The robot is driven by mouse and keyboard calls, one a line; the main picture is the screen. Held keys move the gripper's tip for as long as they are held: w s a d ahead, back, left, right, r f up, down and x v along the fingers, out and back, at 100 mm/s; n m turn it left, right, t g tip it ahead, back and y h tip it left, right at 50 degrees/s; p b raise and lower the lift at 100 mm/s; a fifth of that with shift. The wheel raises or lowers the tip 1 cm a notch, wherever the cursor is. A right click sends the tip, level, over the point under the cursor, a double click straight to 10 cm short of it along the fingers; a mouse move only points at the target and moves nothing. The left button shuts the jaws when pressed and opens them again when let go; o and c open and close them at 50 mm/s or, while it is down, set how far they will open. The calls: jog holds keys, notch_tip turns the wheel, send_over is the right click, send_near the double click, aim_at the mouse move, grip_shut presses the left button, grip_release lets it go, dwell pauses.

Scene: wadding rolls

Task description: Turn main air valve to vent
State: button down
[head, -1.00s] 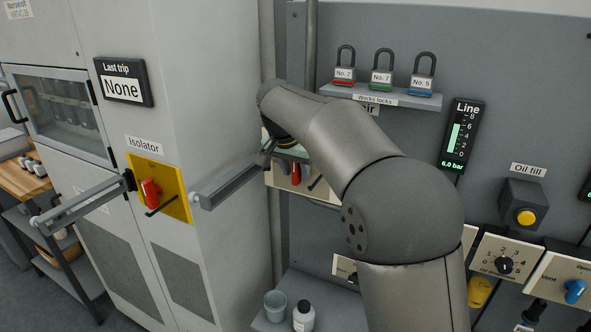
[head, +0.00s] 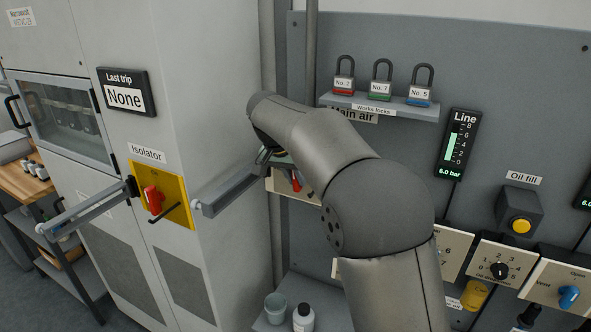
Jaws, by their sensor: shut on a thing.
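The "Main air" label (head: 355,115) is on the grey panel, partly behind my arm. Below and left of it, a cream plate (head: 279,185) carries a red valve handle (head: 296,182), only partly visible. My gripper (head: 281,162) is at this handle, mostly hidden behind my own forearm and wrist. It is shut on the red handle, though the fingertips and the contact are not clearly seen. The handle's exact angle and the plate's markings are hidden. The Line gauge (head: 458,145) reads 6.0 bar.
A grey bar (head: 232,190) juts out just left of my gripper, and another bar (head: 85,205) crosses before the cabinet near the red isolator switch (head: 153,200). A lock shelf (head: 380,108) is above my arm. A cup (head: 275,308) and bottle (head: 303,318) stand below.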

jog(key=h+p, duration=0.1)
jog(key=p, duration=0.1)
jog(key=g+h+p, duration=0.1)
jog(key=p, duration=0.1)
jog(key=shift+a+r+n+h+p, duration=0.15)
jog(key=shift+r+n+h+p, duration=0.15)
jog(key=shift+h, duration=0.1)
jog(key=shift+w+f+n+g+h+p, duration=0.15)
jog(key=shift+g+h+p, duration=0.1)
jog(key=shift+h+p, duration=0.5)
jog(key=shift+s+f+n+g+h+p, duration=0.15)
jog(key=shift+g+h+p, duration=0.1)
jog(key=shift+h+p, duration=0.5)
jog(key=shift+w, duration=0.1)
jog(key=c, duration=1.4)
grip_release()
jog(key=shift+o, duration=0.2)
